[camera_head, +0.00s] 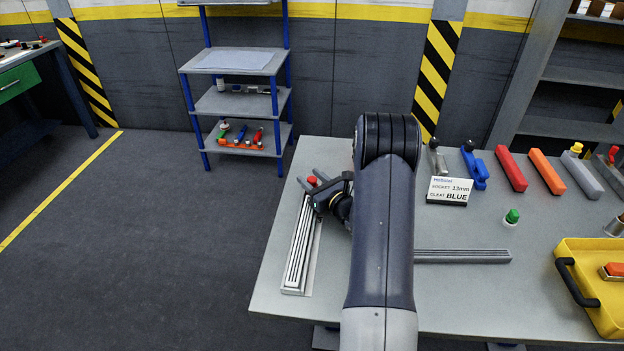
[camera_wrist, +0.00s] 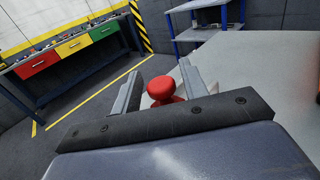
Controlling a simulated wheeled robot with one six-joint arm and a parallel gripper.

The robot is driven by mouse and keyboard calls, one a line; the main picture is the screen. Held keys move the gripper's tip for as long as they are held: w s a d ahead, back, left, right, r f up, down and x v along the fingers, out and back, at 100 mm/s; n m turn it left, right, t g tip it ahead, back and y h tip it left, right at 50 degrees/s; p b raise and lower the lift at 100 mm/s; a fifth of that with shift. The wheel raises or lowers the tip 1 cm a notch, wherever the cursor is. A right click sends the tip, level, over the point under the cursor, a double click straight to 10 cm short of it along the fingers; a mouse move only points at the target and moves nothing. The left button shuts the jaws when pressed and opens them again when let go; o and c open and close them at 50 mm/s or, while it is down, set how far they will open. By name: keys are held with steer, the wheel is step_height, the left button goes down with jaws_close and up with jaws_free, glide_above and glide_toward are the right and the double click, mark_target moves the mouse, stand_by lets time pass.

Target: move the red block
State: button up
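A red piece with a rounded knob top (camera_head: 312,181) is at the far left corner of the table, by the far end of a slotted rail (camera_head: 301,245). My gripper (camera_head: 311,179) is around it, with a finger on either side. In the wrist view the red piece (camera_wrist: 163,88) sits between the two separated fingers of my gripper (camera_wrist: 159,84), with small gaps beside its top. Contact lower down cannot be told. A long red bar (camera_head: 511,168) lies at the back right of the table, away from my gripper.
A green-topped piece (camera_head: 512,216) and yellow tray (camera_head: 590,315) are at right. A second rail (camera_head: 463,256) lies mid-table. A shelf rack (camera_head: 236,102) stands behind.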

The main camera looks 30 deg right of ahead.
jaws_close()
stand_by(0.3)
steer(key=shift+s+a+f+b, duration=0.2)
steer(key=shift+s+b, duration=0.1)
steer(key=shift+b, duration=0.25)
steer(key=shift+s+a+r+b, duration=0.15)
steer(key=shift+s+a+b, duration=0.2)
steer(key=shift+s, duration=0.1)
steer(key=shift+o, duration=0.7)
jaws_free()
steer(key=shift+d, duration=0.1)
